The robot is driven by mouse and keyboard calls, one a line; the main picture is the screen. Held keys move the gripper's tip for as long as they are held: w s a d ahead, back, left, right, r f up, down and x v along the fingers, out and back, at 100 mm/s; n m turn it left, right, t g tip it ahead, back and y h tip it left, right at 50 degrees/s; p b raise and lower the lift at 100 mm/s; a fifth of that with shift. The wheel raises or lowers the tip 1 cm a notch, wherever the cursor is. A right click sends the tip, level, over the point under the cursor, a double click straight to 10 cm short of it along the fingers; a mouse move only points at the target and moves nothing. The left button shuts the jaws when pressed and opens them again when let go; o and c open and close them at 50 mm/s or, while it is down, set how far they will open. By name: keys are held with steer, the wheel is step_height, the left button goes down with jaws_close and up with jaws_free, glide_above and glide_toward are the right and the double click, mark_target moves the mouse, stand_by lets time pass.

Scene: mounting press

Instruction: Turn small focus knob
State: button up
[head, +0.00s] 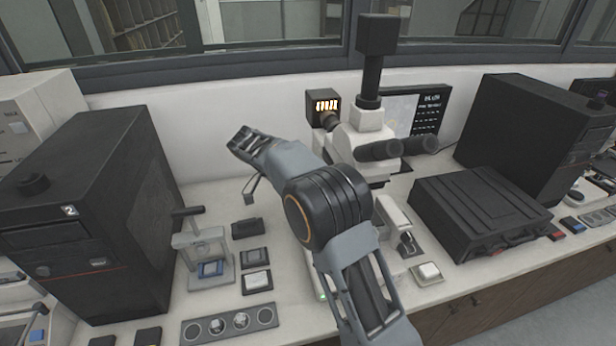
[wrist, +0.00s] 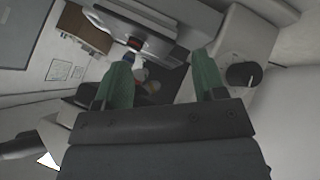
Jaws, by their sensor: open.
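The microscope (head: 362,135) stands at the back of the bench in the head view, with its eyepieces to the right; my arm hides much of its lower body. In the wrist view a round black knob (wrist: 240,74) sits on a pale housing, to the right of my right finger. I cannot tell whether it is the small focus knob. My gripper (wrist: 164,56) shows two green fingers, spread apart, with nothing held between them. The knob is outside the fingers, not between them.
A black case (head: 480,212) lies right of the microscope. A tall black cabinet (head: 90,215) stands at the left.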

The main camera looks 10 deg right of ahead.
steer(key=w+a+f+n+t+h, duration=0.1)
steer(key=w+f+n+t+h, duration=0.25)
steer(key=n, duration=0.85)
steer(key=w+f+n+t+h, duration=0.1)
steer(key=w+n+t+h, duration=0.35)
steer(key=n, duration=0.75)
steer(key=shift+w+d+f+y+p, duration=0.25)
steer(key=shift+w+d+y+p, duration=0.25)
steer(key=shift+d, duration=0.45)
steer(key=shift+w+d+f+y+p, duration=0.15)
steer(key=shift+w+d+f+p, duration=0.15)
steer(key=shift+w+d, duration=0.5)
steer(key=shift+w+d+f+y+p, duration=0.25)
steer(key=shift+w+d+y+p, duration=0.15)
steer(key=shift+d, duration=0.7)
steer(key=shift+c, duration=0.2)
steer(key=c, duration=0.9)
steer(key=shift+o, duration=0.2)
steer(key=shift+n, duration=0.3)
steer(key=shift+r, duration=0.1)
